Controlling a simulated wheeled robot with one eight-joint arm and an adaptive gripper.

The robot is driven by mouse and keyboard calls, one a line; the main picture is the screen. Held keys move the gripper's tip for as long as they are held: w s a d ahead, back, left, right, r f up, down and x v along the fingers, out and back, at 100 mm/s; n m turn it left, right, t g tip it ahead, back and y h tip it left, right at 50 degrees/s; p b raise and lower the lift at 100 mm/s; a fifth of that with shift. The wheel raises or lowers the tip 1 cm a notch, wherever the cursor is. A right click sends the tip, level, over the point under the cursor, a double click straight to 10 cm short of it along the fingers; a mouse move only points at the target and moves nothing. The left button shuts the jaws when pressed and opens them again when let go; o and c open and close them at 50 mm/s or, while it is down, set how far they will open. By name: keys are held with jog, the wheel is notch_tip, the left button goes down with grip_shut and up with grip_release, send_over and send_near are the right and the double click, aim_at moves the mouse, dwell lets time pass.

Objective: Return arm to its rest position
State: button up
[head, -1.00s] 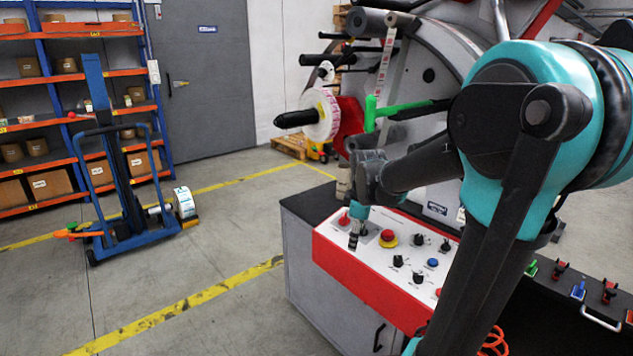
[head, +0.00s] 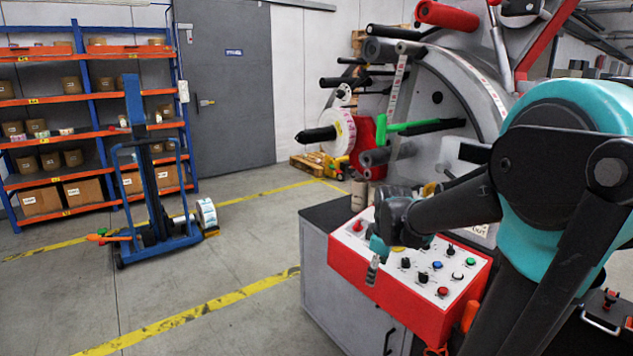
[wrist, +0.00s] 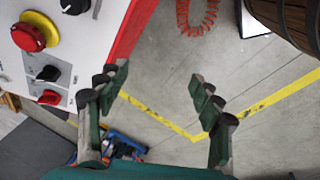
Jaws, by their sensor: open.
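My gripper (head: 375,258) hangs in front of the red-edged control panel (head: 345,262) in the head view, with my arm reaching in from the right. In the wrist view my gripper (wrist: 160,100) has its two dark green fingers spread wide, with only floor seen between them. Nothing is held. The panel's white face and red edge (wrist: 132,22) are at the upper left there, beside the left finger and apart from it. A red mushroom button on a yellow ring (wrist: 34,32) shows on the panel.
The label rewinder (head: 440,90) stands behind the panel, with a label roll (head: 340,132) on its spindle. A blue lift cart (head: 150,190) stands on the floor at left, before orange shelves (head: 60,100). The floor between cart and panel is clear. A coiled red hose (wrist: 195,15) shows in the wrist view.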

jog(key=s+d+f+m, duration=0.1)
jog(key=s+f+m, duration=0.3)
jog(key=s, duration=0.3)
jog(key=s+d+f+m+t, duration=0.1)
jog(key=s+f+m, duration=0.4)
jog(key=s+m, duration=0.2)
jog(key=shift+s+m, duration=0.3)
jog(key=shift+s, duration=0.05)
jog(key=shift+f, duration=0.1)
